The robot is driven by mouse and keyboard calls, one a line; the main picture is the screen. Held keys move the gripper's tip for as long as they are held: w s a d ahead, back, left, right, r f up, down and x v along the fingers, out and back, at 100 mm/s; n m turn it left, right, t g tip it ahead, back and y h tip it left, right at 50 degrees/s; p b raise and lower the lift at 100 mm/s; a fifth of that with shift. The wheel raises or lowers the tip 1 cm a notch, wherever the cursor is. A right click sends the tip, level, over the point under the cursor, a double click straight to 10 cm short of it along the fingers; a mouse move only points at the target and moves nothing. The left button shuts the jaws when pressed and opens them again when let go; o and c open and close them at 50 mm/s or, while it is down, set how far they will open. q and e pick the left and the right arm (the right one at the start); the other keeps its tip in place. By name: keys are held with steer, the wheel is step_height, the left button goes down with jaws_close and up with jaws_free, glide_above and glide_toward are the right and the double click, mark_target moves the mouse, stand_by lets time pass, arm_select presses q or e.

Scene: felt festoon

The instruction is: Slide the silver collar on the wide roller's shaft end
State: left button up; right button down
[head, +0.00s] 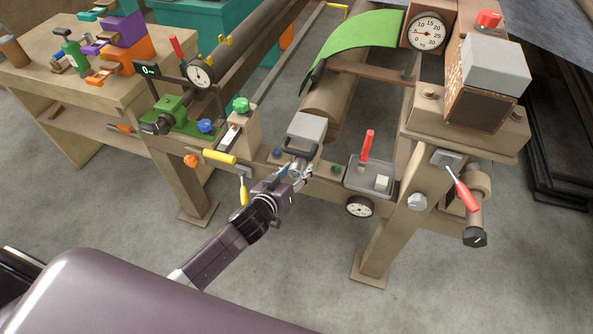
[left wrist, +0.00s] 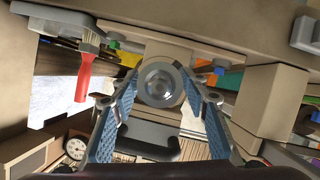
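The silver collar (left wrist: 160,83) is a round grey ring, seen nearly face-on in the left wrist view. A lighter round face shows in its middle; I cannot tell whether that is the shaft end or how far the collar sits around it. My left gripper (head: 302,172) has its blue-padded fingertips on either side of the collar, apparently touching its rim, also in the left wrist view (left wrist: 161,77). In the head view the fingers are at the front rail, below a grey block. The wide brown roller (head: 325,104) runs back behind that block. My right gripper is not in view.
A grey tray (head: 370,181) with a red-handled brush (head: 367,146) sits just right of the gripper. A yellow-handled tool (head: 219,157) is to the left. The grey block (head: 306,131) with a dark handle stands close above the fingers.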

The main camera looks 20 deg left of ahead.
arm_select(q)
jaws_close()
steer(key=shift+w, duration=0.1)
steer(key=shift+w, duration=0.1)
steer(key=shift+o, duration=2.2)
jaws_free()
steer(key=v, duration=1.2)
